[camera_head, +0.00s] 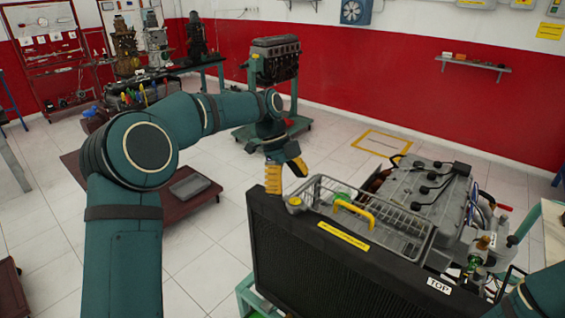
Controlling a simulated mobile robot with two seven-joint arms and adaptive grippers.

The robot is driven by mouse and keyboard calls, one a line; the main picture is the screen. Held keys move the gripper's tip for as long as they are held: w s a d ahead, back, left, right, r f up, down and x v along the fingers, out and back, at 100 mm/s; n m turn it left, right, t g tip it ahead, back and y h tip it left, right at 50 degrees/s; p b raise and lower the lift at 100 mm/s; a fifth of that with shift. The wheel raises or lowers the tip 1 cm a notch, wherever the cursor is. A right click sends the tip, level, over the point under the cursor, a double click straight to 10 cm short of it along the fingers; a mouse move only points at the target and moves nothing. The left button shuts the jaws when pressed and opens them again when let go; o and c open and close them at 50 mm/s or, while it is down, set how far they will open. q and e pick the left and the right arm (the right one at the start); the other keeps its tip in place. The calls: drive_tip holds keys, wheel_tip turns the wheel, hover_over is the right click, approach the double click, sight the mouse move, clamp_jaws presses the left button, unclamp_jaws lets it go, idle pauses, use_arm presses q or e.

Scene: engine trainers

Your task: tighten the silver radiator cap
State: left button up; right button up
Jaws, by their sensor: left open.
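The black radiator (310,262) stands upright in front of the engine, with a yellow label along its top edge. A small round cap (295,201) sits near the radiator's top left corner. It looks yellowish here, and I cannot tell how tight it is. My left gripper (286,174) is open, with its yellow-tipped fingers pointing down. It appears just above and left of the cap, apart from it, with nothing between the fingers. My right gripper is out of view; only part of my right arm shows at the lower right corner.
A wire basket (405,231) with a yellow-handled tool (355,212) lies behind the radiator's top edge. The grey engine (425,190) stands behind it. A low dark red platform (190,205) with a grey tray is on the floor at left. Tiled floor is clear between them.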

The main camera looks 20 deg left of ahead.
use_arm(q)
drive_tip(key=s+v, duration=0.1)
drive_tip(key=v, duration=0.6)
drive_tip(key=shift+w, duration=0.45)
